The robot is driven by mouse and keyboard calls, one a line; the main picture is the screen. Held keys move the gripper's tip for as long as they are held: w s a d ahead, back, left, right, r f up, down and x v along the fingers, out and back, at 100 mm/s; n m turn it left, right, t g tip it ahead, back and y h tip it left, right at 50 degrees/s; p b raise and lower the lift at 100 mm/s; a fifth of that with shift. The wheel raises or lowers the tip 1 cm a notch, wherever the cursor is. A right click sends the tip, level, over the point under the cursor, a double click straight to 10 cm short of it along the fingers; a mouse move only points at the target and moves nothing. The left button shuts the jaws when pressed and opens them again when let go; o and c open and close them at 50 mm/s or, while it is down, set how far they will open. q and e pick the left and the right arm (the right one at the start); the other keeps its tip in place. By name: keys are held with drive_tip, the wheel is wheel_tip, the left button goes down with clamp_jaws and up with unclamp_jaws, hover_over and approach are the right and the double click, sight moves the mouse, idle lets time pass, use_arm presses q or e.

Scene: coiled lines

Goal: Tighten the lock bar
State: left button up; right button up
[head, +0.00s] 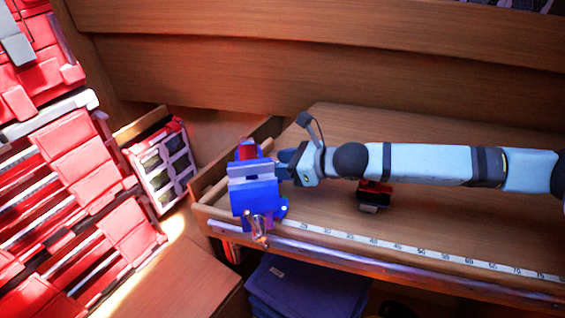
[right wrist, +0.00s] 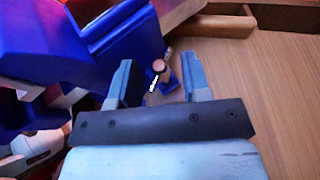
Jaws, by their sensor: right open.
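A blue bench vise (head: 252,196) is at the left end of the wooden bench, with grey jaws and a metal handle (head: 258,228) at its front. My right gripper (head: 284,164) reaches in from the right, with its fingers close to the vise's right side. In the right wrist view the gripper (right wrist: 157,74) is open, and the blue vise (right wrist: 95,60) fills the upper left. A small bar with a round copper-coloured end (right wrist: 157,68), which looks like the lock bar, shows between the two fingers, with gaps on both sides. In the head view the gripper seems to hide it. My left gripper is not in view.
The bench (head: 440,215) has a raised edge and a white measuring strip (head: 400,246) along its front. A small red and black object (head: 374,195) lies under my right forearm. Red drawers (head: 75,150) stand at the left. Dark blue folded cloth (head: 305,288) lies below the bench.

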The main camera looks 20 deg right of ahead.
clamp_jaws()
idle(1.3)
unclamp_jaws()
drive_tip(key=v, duration=1.3)
drive_tip(key=shift+s+d+r+p, duration=0.2)
drive_tip(key=shift+d+r+p, duration=0.05)
drive_tip(key=shift+p, duration=0.1)
